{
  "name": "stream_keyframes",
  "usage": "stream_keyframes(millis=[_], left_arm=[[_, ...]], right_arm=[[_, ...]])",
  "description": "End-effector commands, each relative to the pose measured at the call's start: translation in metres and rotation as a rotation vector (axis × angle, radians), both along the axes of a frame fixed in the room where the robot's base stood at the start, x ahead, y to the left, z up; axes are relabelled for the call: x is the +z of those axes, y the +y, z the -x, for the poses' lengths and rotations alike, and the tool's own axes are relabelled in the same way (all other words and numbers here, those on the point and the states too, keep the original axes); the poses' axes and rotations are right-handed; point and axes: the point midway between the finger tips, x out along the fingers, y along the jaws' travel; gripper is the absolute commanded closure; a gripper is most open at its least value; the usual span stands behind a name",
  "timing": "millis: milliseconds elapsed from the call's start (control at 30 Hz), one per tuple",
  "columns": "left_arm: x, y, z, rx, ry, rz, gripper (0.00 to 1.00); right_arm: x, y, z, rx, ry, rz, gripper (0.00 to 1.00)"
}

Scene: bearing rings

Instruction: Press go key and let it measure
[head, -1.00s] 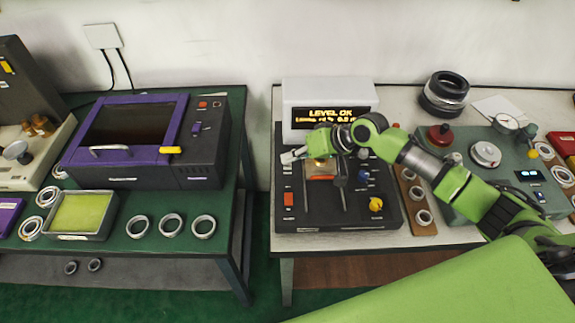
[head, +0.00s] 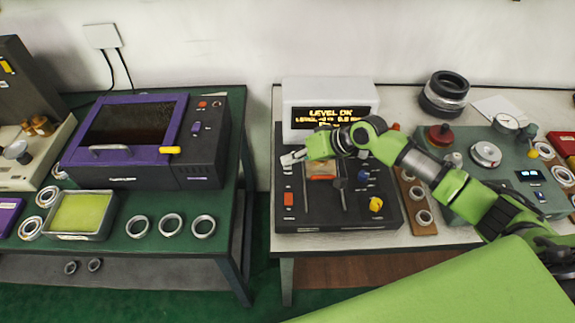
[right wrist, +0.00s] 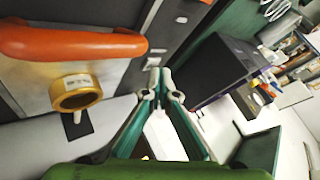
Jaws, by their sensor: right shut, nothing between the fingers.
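The measuring machine (head: 350,215) is a dark panel on the white table, with a lit display (head: 329,116) behind it whose top line reads "LEVEL OK"; the lower lines are too blurred to read. My right gripper (head: 287,159) is at the panel's upper left edge, its fingers together and empty. In the right wrist view its tips (right wrist: 158,88) are close to small pale marks (right wrist: 153,62) on the panel; I cannot tell whether they touch a key. The go key's label is not readable. A gold ring (right wrist: 75,92) sits beside an orange bar (right wrist: 70,42). My left gripper is not in view.
To the right are a wooden strip with rings (head: 421,203) and a green-grey instrument (head: 515,175). A purple-fronted oven (head: 130,130) stands on the left table. A gap separates the tables.

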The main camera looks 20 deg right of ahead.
Motion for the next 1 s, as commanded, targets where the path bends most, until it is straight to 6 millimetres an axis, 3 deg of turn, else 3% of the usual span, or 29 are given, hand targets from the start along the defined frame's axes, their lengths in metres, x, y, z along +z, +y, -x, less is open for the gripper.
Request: stream_keyframes(millis=[1000], left_arm=[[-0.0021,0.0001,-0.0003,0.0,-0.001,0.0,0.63]], right_arm=[[-0.0074,-0.0004,0.0,-0.001,0.001,0.0,1.0]])
